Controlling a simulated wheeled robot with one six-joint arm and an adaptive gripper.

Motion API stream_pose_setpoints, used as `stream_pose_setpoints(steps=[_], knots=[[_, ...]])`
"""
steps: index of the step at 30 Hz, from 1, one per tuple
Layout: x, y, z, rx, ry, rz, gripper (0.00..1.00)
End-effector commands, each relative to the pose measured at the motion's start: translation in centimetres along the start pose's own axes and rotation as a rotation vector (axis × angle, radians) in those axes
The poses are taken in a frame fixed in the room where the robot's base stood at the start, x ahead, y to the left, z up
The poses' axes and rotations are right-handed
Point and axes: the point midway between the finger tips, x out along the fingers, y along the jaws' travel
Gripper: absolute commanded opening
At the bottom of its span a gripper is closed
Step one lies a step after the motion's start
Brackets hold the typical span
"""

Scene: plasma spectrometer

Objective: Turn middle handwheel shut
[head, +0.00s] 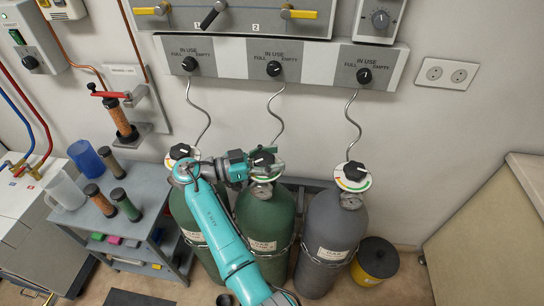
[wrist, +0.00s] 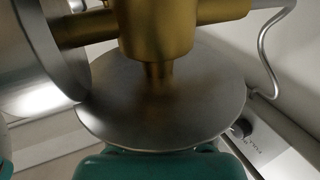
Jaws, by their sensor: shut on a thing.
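The middle handwheel (head: 264,158) is a black knob above a white and coloured disc on top of the middle green gas cylinder (head: 265,215). My gripper (head: 255,163) reaches it from the left and is shut on it. In the wrist view, the teal gripper (wrist: 160,165) covers the bottom edge, with the grey underside of the disc (wrist: 165,115) behind it. The brass valve stem (wrist: 158,35) joins the disc, and a round gauge (wrist: 35,50) is at the left. The handwheel and fingertips are hidden in that view.
The left handwheel (head: 180,152) is close to my arm. The right handwheel (head: 354,171) tops the grey cylinder (head: 325,245). Thin curled pipes (head: 276,115) run up to the wall panel (head: 229,68). A grey cart (head: 80,222) with jars stands at the left.

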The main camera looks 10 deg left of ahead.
Motion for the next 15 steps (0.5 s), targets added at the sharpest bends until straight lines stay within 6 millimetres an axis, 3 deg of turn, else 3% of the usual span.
stream_pose_setpoints(steps=[15], knots=[[-0.04,0.36,0.32,-0.005,-0.003,0.117,0.24]])
